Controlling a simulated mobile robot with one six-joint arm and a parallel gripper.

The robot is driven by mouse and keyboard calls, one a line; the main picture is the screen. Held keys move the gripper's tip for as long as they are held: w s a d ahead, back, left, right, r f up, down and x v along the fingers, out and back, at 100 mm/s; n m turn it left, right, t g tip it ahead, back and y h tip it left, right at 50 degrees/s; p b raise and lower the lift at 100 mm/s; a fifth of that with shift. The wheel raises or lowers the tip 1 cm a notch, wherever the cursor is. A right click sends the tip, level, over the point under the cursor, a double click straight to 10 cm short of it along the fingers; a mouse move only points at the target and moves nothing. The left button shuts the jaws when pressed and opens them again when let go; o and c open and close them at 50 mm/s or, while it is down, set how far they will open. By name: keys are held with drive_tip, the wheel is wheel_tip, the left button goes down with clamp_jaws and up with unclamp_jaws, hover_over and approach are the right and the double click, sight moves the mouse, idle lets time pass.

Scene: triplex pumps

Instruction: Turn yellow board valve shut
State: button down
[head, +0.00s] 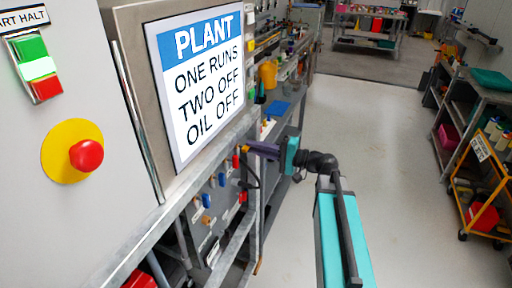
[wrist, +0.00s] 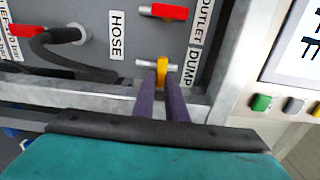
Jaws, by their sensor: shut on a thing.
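The yellow valve handle (wrist: 161,70) sits on the grey board (wrist: 85,50), beside the DUMP label (wrist: 194,66), on a short horizontal metal pipe. Its visible part stands upright in the wrist view, across the pipe. My gripper (wrist: 163,84) is shut on it, with the purple fingers on either side of its lower part, which they partly hide. In the head view my gripper (head: 244,149) reaches left to the board's edge, and the yellow handle is only a small spot at the fingertips.
A red handle (wrist: 169,12) is above, near the OUTLET label (wrist: 202,20). A black hose (wrist: 60,45) curves at the left by the HOSE label (wrist: 117,35). A metal rail (wrist: 90,92) runs just below. Green button (wrist: 261,103) is at right. Floor (head: 390,130) is clear.

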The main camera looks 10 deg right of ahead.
drive_tip(key=shift+s+f, duration=0.1)
drive_tip(key=shift+f, duration=0.05)
drive_tip(key=c, duration=1.8)
unclamp_jaws()
drive_tip(key=shift+d, duration=0.1)
drive_tip(key=b+v, duration=0.1)
drive_tip(key=v, duration=1.2)
drive_tip(key=shift+s+d, duration=0.2)
drive_tip(key=shift+s, duration=0.05)
